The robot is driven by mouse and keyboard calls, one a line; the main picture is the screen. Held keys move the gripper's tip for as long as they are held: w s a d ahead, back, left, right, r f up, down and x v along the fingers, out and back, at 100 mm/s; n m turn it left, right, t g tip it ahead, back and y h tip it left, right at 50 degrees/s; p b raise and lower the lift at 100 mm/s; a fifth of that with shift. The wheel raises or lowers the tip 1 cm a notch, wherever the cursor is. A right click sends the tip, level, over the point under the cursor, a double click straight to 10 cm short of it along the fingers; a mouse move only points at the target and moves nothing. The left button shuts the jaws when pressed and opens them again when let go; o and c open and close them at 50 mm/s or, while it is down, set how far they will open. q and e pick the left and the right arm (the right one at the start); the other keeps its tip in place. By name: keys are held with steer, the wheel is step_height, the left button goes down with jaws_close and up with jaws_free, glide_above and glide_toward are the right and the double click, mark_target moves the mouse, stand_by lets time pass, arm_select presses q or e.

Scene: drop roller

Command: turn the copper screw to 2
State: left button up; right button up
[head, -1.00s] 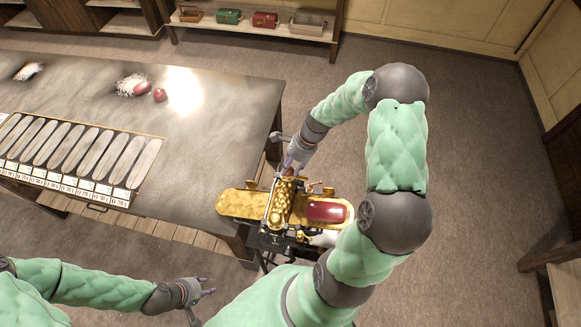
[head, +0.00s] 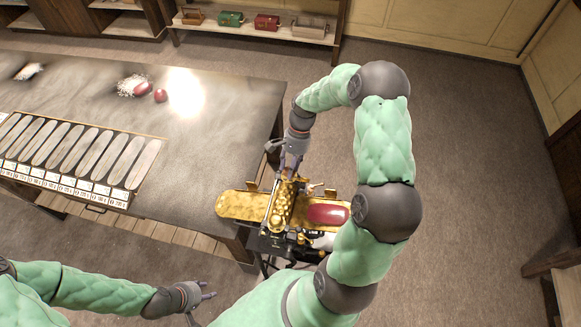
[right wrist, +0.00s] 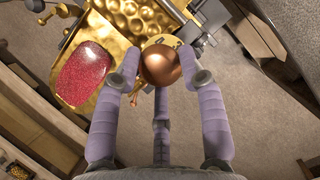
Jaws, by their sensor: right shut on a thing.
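The copper screw (right wrist: 161,65) shows in the right wrist view as a round copper knob at the side of the brass roller machine (right wrist: 107,55). My right gripper (right wrist: 163,72) has its purple fingers closed around the knob. In the head view my right gripper (head: 290,165) is at the machine's far side and hides the screw. A dial edge with marks peeks out above the knob, but I cannot read the number set. My left gripper (head: 207,291) is open and empty, low in the head view, apart from the machine.
A red glossy slab (head: 327,214) lies on the machine's right plate. The grey table (head: 215,150) stands to the left, with a tray of oval slots (head: 75,155) and red lumps (head: 160,96). A back shelf (head: 270,29) holds several small boxes.

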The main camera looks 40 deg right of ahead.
steer(key=shift+s+a+f+n, duration=0.25)
steer(key=shift+s+n, duration=0.05)
steer(key=o, duration=1.2)
steer(key=shift+r, duration=0.1)
steer(key=shift+c, duration=0.2)
steer(key=shift+w+d, duration=0.1)
steer(key=shift+w, duration=0.05)
steer(key=shift+r, duration=0.1)
steer(key=shift+w+d+r, duration=0.15)
steer(key=shift+d+r, duration=0.1)
steer(key=shift+r, duration=0.15)
steer(key=v, duration=1.1)
steer(key=shift+a, duration=0.15)
